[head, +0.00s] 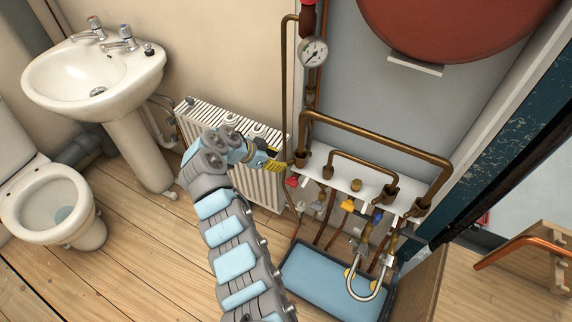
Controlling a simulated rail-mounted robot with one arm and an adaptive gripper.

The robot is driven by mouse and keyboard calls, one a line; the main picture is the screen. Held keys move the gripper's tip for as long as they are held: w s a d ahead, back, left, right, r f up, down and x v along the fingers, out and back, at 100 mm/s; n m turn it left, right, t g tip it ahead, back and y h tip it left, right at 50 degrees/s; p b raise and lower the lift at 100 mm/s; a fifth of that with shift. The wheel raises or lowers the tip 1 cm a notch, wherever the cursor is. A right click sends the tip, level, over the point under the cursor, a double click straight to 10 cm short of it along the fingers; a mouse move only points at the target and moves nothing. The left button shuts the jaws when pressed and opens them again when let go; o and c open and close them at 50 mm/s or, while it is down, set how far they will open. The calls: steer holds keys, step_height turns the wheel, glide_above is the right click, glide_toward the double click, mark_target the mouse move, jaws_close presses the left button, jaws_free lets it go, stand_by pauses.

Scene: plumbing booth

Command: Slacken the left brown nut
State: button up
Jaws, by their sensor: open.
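The left brown nut (301,158) sits upright at the left foot of the larger copper pipe loop, on the white manifold plate (345,183). My gripper (283,163) reaches in from the left, with its tip close beside this nut. It is open, with nothing seen in it. The fingers are small in the head view, and I cannot tell whether they touch the nut or stand around it. A second brown nut (328,171) is at the left foot of the smaller loop. Further brown nuts (391,194) are at the right feet.
A white radiator (262,187) stands behind and below my gripper. A pressure gauge (313,52) and a red tank (455,25) are above. Coloured valves and a blue tray (318,282) are below the plate. A washbasin (95,70) and a toilet (48,205) are at left.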

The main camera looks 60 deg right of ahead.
mark_target(286, 162)
steer(key=shift+b+x, duration=0.55)
steer(key=shift+x, duration=1.8)
steer(key=shift+w, duration=0.1)
jaws_close()
